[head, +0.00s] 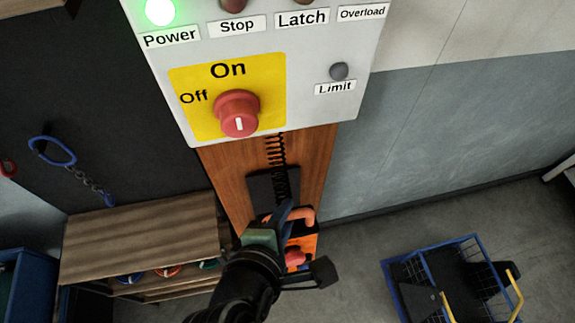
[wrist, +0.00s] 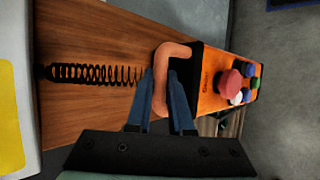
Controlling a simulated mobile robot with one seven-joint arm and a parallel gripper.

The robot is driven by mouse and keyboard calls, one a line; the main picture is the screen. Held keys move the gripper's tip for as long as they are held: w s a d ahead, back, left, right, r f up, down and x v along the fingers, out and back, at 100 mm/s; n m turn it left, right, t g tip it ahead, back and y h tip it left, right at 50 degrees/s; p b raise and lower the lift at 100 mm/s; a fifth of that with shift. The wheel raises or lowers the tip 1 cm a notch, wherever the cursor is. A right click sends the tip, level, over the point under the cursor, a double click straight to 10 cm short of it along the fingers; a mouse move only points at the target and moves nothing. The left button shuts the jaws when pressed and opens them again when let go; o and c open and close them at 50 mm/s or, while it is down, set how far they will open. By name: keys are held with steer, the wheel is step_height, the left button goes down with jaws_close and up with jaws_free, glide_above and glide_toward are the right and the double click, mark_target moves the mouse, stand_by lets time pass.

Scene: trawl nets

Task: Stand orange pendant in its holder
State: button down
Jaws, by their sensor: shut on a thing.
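The orange pendant (wrist: 215,82) has a large red button and several smaller coloured ones on its face. A salmon-orange hook-shaped handle (wrist: 172,52) stands at its end. My gripper (wrist: 165,82) has its blue fingers closed on this handle. The pendant (head: 303,245) also shows in the head view, partly hidden by my gripper (head: 285,214), in front of the lower wooden board. A black coiled cord (wrist: 100,74) runs from the control box toward the handle. I cannot make out the holder clearly, nor whether the pendant touches the board.
The white control box (head: 320,120) with a red knob hangs above on the wooden board (head: 235,175). A wooden shelf (head: 140,240) is at left, below a blue hook on a chain (head: 52,150). A blue wire basket (head: 415,262) stands on the floor at right.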

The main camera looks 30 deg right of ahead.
steer(key=shift+w+d+f+b, duration=0.8)
steer(key=shift+w+b, duration=0.8)
steer(key=shift+w, duration=1.35)
steer(key=shift+w+d+f+b, duration=0.75)
steer(key=shift+w+b, duration=0.8)
steer(key=shift+w, duration=1.35)
steer(key=shift+s+f+b, duration=0.15)
steer(key=shift+f+b, duration=0.4)
steer(key=shift+f, duration=0.55)
steer(key=shift+s+f+b, duration=0.1)
steer(key=shift+f+b, duration=0.4)
steer(key=shift+f, duration=0.6)
steer(key=c, duration=0.7)
jaws_free()
steer(key=shift+c, duration=0.2)
steer(key=shift+s+f, duration=0.1)
steer(key=shift+f, duration=0.15)
steer(key=b+v, duration=0.1)
steer(key=v, duration=1.2)
